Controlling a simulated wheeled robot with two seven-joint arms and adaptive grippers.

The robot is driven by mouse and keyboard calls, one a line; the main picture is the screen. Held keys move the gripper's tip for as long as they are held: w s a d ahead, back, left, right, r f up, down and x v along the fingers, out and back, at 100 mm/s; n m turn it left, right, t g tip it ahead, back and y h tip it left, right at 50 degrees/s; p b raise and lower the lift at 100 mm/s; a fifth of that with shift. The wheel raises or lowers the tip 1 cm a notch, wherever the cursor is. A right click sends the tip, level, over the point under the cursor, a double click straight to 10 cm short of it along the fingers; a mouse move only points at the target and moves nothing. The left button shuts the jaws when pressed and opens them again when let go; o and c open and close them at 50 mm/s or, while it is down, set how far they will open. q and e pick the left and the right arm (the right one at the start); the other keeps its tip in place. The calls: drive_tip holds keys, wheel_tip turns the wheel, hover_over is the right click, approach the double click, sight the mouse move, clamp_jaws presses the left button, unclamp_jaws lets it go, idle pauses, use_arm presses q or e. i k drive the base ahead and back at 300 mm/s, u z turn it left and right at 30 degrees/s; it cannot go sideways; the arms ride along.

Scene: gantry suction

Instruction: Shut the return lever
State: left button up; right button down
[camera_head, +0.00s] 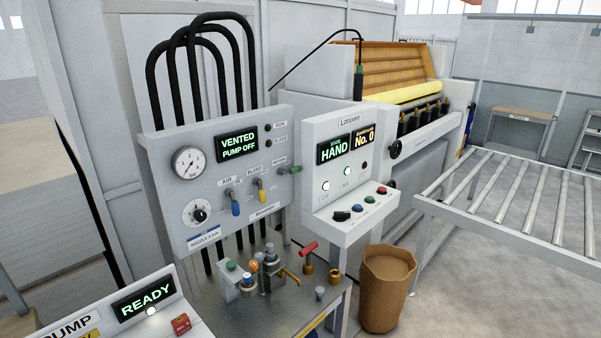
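A grey control panel (217,176) carries three small levers in a row. The blue-handled lever (235,207) and the yellow-handled lever (261,190) hang down. The green-handled lever (295,169), at the right end of the row, points sideways to the right. The label above the green lever is too small to read surely, so I cannot confirm which lever is the return lever. The panel's display (237,145) reads "VENTED PUMP OFF". Neither of my grippers is in view.
A metal bench (318,303) below the panel holds small fittings and a red-handled part (308,248). A white console (350,180) reading "HAND" and "No. 0" stands right of the panel. A brown bin (386,300) and roller table (520,200) are farther right.

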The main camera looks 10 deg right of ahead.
sight(295, 169)
drive_tip(key=z, duration=0.35)
drive_tip(key=i, duration=1.25)
drive_tip(key=u, duration=0.85)
